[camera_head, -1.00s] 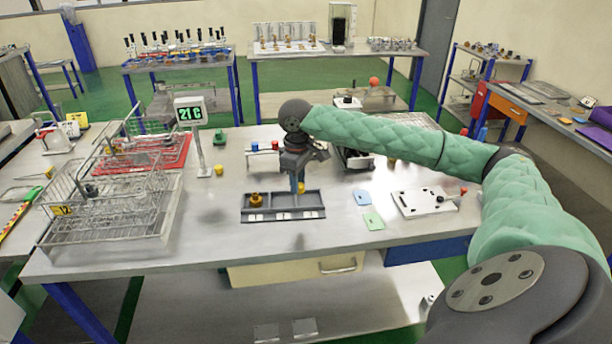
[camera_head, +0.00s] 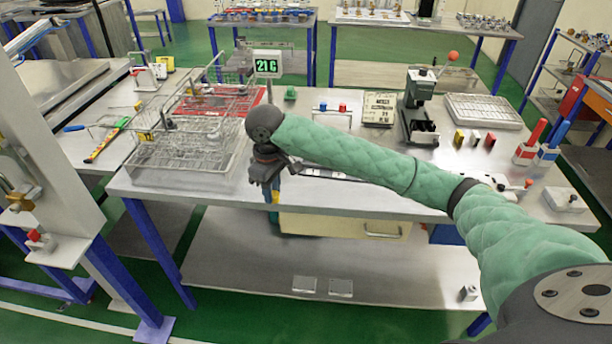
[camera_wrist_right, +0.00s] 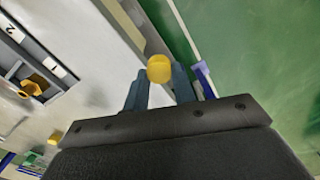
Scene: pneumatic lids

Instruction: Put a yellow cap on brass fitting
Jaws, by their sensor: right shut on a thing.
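My right gripper (camera_head: 272,192) is shut on a yellow cap (camera_wrist_right: 159,68), held between the blue fingertips. In the head view the gripper hangs down at the table's front edge, with a bit of yellow (camera_head: 275,198) at its tips. The brass fitting (camera_wrist_right: 36,84) sits in the grey tray's compartment beside label 1, at the left of the right wrist view, apart from the held cap. In the head view my right arm hides the fitting and most of the tray. Another yellow cap (camera_wrist_right: 53,138) stands on the table in the wrist view. My left gripper is not in view.
Wire racks (camera_head: 185,140) stand on the table left of my gripper, with a display sign (camera_head: 266,66) behind. A green press (camera_head: 420,100) and several coloured blocks are further right. Green floor lies beyond the front edge, under the held cap in the wrist view.

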